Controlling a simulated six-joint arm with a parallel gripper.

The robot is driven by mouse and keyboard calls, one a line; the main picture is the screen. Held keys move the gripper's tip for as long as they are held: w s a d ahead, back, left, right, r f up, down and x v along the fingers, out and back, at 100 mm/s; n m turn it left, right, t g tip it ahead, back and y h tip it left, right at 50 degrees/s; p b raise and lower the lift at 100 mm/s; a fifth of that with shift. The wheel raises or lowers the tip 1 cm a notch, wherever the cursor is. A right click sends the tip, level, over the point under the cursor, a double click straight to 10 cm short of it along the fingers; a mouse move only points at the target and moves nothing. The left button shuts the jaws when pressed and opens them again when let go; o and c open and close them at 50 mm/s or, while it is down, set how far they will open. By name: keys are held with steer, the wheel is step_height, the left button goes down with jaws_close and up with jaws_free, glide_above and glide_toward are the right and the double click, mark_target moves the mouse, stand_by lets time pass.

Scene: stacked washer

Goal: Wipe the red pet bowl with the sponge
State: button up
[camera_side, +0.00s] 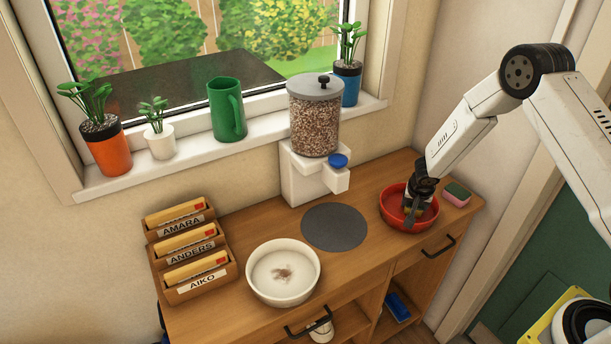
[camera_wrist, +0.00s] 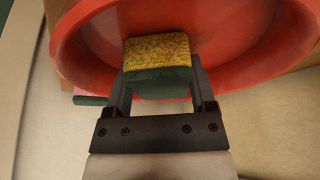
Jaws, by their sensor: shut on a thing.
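The red pet bowl (camera_side: 392,208) stands on the right part of the wooden cabinet top. It fills the upper part of the wrist view (camera_wrist: 90,50). My gripper (camera_side: 413,217) points down into the bowl. In the wrist view my gripper (camera_wrist: 160,80) is shut on a sponge (camera_wrist: 158,50) with a yellow face and a dark green side. The sponge is inside the bowl's outline; I cannot tell whether it touches the bowl. In the side view the sponge is mostly hidden by my gripper.
A pink and green sponge (camera_side: 457,193) lies right of the bowl. A white bowl (camera_side: 283,290) with a brown smudge and a grey round mat (camera_side: 334,227) are to the left. A kibble dispenser (camera_side: 315,120) stands behind. A letter rack (camera_side: 228,275) is at far left.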

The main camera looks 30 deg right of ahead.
mark_target(407, 205)
steer(key=shift+d+f, duration=0.1)
steer(key=shift+d, duration=0.05)
steer(key=shift+a, duration=1.6)
steer(key=shift+w+a+r, duration=0.1)
steer(key=shift+r, duration=4)
steer(key=m, duration=0.2)
steer(key=m+g, duration=0.1)
steer(key=m, duration=0.1)
steer(key=shift+w+f+g+h, duration=0.1)
steer(key=shift+w+g+h, duration=0.05)
steer(key=shift+g+h, duration=0.2)
steer(key=m, duration=0.1)
steer(key=m+g, duration=0.1)
steer(key=m, duration=0.3)
steer(key=shift+a+g+h, duration=0.25)
steer(key=shift+a+g, duration=0.1)
